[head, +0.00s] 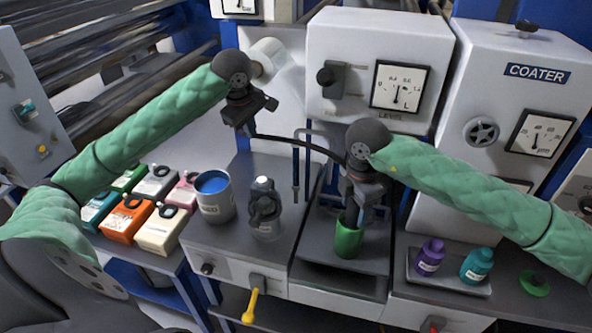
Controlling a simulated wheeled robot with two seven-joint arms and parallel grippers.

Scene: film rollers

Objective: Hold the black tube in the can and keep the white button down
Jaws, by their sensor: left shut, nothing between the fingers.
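A green can (348,241) stands on the dark tray below the level gauge. A thin black tube (303,143) arcs from behind my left gripper across to my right gripper. My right gripper (359,202) points down right above the can and appears shut on the tube, with a dark end reaching into the can's mouth. The fingers partly hide the tube there. My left gripper (250,122) is shut and empty, raised in front of the pale back panel. I cannot make out the white button; the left gripper or wrist may hide it.
A grey mug with blue contents (214,196) and a dark-topped jar (264,209) stand left of the can. Several coloured cartons (127,218) lie further left. Purple (430,257) and teal (476,265) bottles stand right. A yellow lever (251,306) hangs in front.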

